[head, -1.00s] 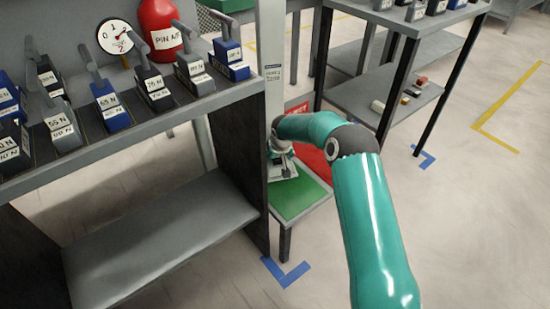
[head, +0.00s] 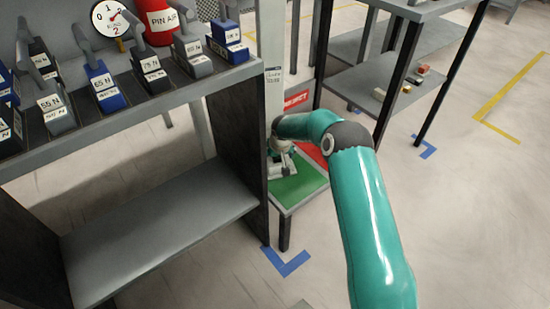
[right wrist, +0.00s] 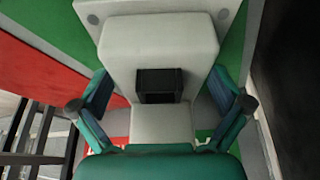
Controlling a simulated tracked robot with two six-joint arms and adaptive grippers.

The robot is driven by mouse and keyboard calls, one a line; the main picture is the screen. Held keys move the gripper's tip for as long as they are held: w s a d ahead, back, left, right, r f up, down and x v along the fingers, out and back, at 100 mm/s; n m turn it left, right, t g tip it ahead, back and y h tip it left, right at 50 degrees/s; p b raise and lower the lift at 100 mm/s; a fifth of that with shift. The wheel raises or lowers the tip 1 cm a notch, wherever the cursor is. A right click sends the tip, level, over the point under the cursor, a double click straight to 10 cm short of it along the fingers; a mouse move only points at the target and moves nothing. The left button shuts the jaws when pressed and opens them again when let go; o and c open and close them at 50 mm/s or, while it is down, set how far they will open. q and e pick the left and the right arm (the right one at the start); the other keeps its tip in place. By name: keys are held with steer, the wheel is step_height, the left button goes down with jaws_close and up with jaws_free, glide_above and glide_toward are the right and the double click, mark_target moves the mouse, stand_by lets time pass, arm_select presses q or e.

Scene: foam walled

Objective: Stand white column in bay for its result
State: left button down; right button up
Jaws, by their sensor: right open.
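In the right wrist view a white column-like body (right wrist: 160,45) with a dark square patch stands between my fingers. My right gripper (right wrist: 163,107) is open, with one teal finger on each side of it; I cannot tell whether they touch it. In the head view my right gripper (head: 281,160) is low over a small stand with a green bay (head: 300,185) and a red bay (head: 312,150). The white body is mostly hidden there by the gripper and arm. My left gripper is not in view.
A tall pale post (head: 272,60) with a label rises close behind my right gripper. A dark-sided bench (head: 236,165) with several labelled blocks is to the left. A grey shelf rack (head: 395,80) with small items stands at right.

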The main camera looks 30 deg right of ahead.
steer(key=shift+r, duration=0.1)
steer(key=p+v, duration=0.3)
steer(key=v, duration=0.7)
steer(key=shift+r, duration=0.2)
steer(key=shift+v, duration=0.8)
steer(key=shift+s+f, duration=0.1)
steer(key=shift+s, duration=0.05)
